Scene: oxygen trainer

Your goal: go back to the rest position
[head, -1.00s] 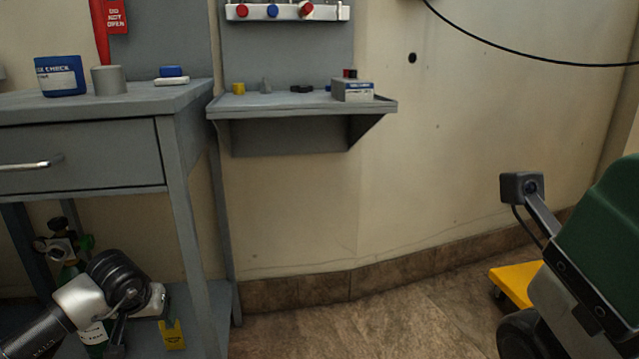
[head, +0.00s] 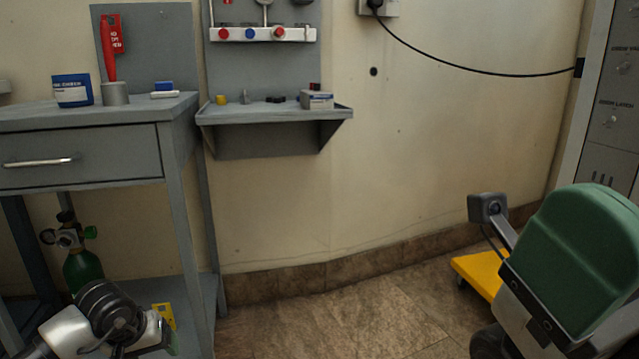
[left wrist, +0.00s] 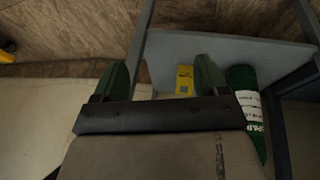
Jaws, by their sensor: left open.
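My left arm comes in at the bottom left of the head view, low in front of the grey workbench (head: 145,114). Its gripper fingers are hardly visible there. In the left wrist view my left gripper (left wrist: 160,78) is open, with its two green fingers apart and nothing between them. A lower shelf (left wrist: 225,50) lies beyond the fingers. A green cylinder with a white label (left wrist: 245,105) lies to the right of the fingers.
A wall shelf (head: 275,110) holds small parts. The middle floor is clear.

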